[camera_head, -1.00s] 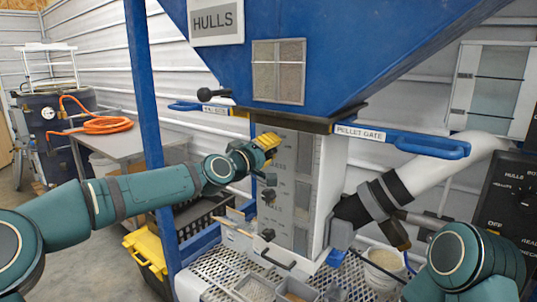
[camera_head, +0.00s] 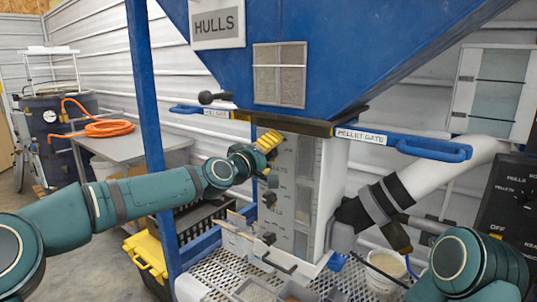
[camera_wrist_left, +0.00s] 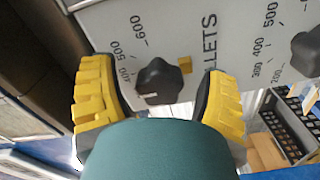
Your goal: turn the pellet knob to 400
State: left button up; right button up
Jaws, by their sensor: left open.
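The pellet knob (camera_wrist_left: 160,82) is black and lobed. In the left wrist view it sits on the grey panel beside the lettering "LETS", and its white mark points left. The numbers 600, 500 and 400 curve around its left side; the end of the 400 is cut off. My left gripper (camera_wrist_left: 158,100) is open, with one yellow finger on each side of the knob; I cannot tell whether they touch it. In the head view my left gripper (camera_head: 269,143) is at the top of the knob panel (camera_head: 303,180) and hides its upper-left part. My right gripper is out of view.
A second black knob (camera_wrist_left: 306,52) with its own scale shows at the right of the left wrist view. A blue pellet gate handle (camera_head: 440,150) juts out at right. The blue hopper (camera_head: 350,50) overhangs the panel. A black control box (camera_head: 508,205) stands at far right.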

pick_arm(q)
jog(key=shift+a, duration=0.1)
jog(key=v, duration=1.2)
jog(key=s+d+f+m+g+y, duration=0.1)
jog(key=s+d+f+g, duration=0.2)
jog(key=f, duration=1.4)
jog(key=s+d+f+m+g+y, duration=0.15)
jog(key=s+f+g, duration=0.25)
jog(key=f, duration=1.2)
jog(key=s+a+f+m+g+y, duration=0.1)
jog(key=s+a+f+g+y, duration=0.1)
jog(key=s+f, duration=0.8)
jog(key=s+a+f+m+g+y, duration=0.1)
jog(key=s+a+f+g, duration=0.3)
jog(key=s+f, duration=0.6)
jog(key=shift+s+a+f+y, duration=0.2)
jog(key=shift+s+a+y, duration=0.35)
jog(key=shift+a+y, duration=0.15)
